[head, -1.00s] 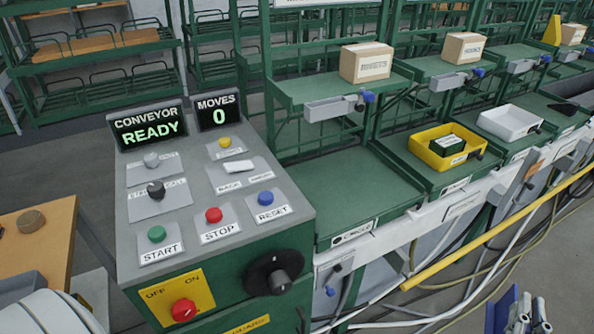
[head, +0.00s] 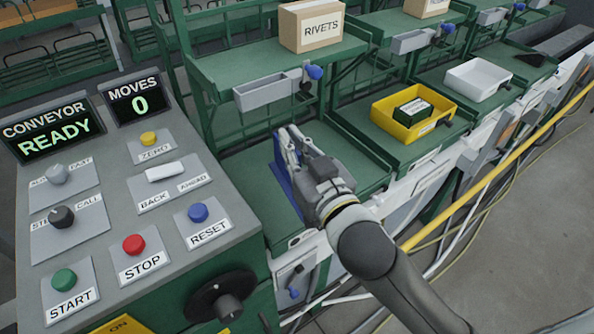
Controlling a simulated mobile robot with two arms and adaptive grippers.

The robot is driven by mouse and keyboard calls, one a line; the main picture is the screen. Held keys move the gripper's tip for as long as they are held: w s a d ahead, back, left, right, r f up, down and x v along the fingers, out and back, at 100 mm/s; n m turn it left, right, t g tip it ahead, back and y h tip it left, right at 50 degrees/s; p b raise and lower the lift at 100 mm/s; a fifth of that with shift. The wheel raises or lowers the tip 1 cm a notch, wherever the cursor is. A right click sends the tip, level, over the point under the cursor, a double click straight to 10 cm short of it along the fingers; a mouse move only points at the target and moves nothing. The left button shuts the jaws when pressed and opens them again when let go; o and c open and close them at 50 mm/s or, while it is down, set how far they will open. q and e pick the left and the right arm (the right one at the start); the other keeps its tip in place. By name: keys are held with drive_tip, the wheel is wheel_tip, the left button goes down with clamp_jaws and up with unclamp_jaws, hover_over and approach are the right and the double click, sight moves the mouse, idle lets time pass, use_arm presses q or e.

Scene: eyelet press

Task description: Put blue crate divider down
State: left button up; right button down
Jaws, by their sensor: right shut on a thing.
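The blue crate divider (head: 284,184) is a thin blue panel, standing on edge at the first green station surface (head: 240,172), just right of the control panel. My right gripper (head: 290,148) is shut on it and reaches in from the lower right. The gripper covers much of the divider. I cannot tell whether its lower edge touches the green surface. My left gripper is out of view.
The control panel (head: 110,215) with buttons and knobs stands close at left. A yellow tray (head: 385,108) holding a green box and a white tray (head: 455,80) sit on stations further right. A RIVETS box (head: 312,28) stands on the shelf above.

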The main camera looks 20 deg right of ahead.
drive_tip(key=a+r+n+y, duration=0.2)
drive_tip(key=a+r, duration=0.1)
drive_tip(key=a, duration=0.2)
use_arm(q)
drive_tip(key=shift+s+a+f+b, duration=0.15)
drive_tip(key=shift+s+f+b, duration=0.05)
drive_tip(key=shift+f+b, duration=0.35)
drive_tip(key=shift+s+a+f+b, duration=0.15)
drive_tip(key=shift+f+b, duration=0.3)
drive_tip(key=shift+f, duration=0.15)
use_arm(e)
drive_tip(key=w+d+f, duration=0.8)
drive_tip(key=d+f, duration=0.2)
drive_tip(key=f, duration=0.2)
drive_tip(key=shift+w+d+f+g+y, duration=0.2)
drive_tip(key=shift+f+g+y, duration=0.1)
drive_tip(key=shift+f+y, duration=0.1)
drive_tip(key=shift+f, duration=0.1)
drive_tip(key=c, duration=1.6)
unclamp_jaws()
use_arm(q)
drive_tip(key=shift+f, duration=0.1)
